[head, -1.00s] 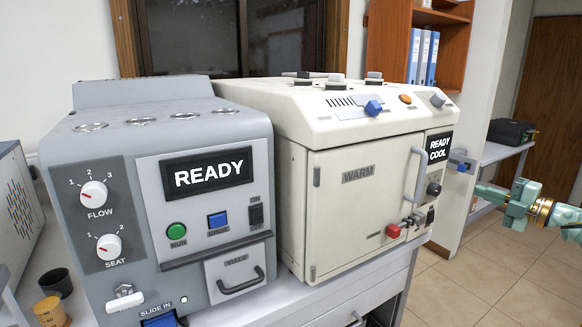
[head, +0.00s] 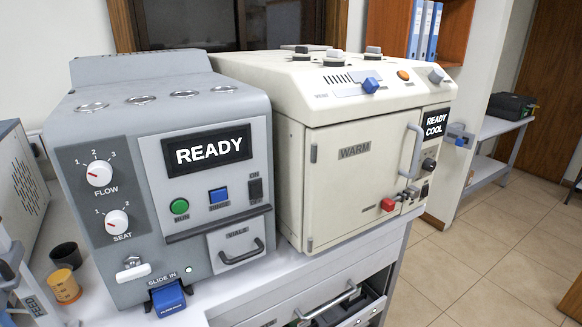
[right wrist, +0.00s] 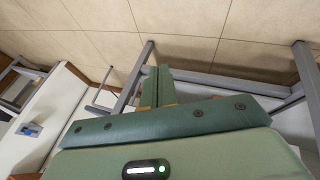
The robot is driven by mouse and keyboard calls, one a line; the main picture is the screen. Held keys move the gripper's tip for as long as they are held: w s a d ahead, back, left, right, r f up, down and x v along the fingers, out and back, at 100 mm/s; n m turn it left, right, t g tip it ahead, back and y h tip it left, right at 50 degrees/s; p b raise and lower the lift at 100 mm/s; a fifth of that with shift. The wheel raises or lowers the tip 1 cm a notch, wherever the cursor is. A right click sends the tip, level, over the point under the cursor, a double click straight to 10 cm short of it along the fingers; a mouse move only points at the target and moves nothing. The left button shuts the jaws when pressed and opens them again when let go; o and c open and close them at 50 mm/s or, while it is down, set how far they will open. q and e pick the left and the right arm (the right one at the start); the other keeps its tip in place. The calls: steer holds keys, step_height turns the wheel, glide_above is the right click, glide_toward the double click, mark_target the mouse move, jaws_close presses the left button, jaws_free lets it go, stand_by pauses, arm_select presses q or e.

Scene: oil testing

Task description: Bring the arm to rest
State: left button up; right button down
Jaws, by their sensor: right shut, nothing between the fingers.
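My right gripper (right wrist: 158,76) shows in the right wrist view, green, with its two fingers together and nothing between them. It points over the beige tiled floor (right wrist: 200,35), clear of any object. In the head view neither gripper is visible. The right arm is out of that picture.
In the head view a grey machine (head: 200,120) reading READY and a cream oven (head: 352,190) marked WARM stand on the white bench. A drawer (head: 345,308) below is partly open. Tiled floor (head: 480,260) is free at the right. Grey table legs (right wrist: 143,65) are near my right gripper.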

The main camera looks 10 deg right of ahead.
steer(key=s+a+f+g, duration=0.1)
steer(key=s+a, duration=0.4)
steer(key=s, duration=0.6)
steer(key=s+a+f+m+g+y, duration=0.1)
steer(key=s+a, duration=0.4)
steer(key=s, duration=0.7)
steer(key=s+a+f+g+y, duration=0.1)
steer(key=s+a+f+g, duration=0.2)
steer(key=s, duration=0.9)
steer(key=a+p, duration=0.1)
steer(key=a, duration=0.2)
steer(key=shift+f+m+g, duration=0.2)
steer(key=shift+m+g, duration=0.1)
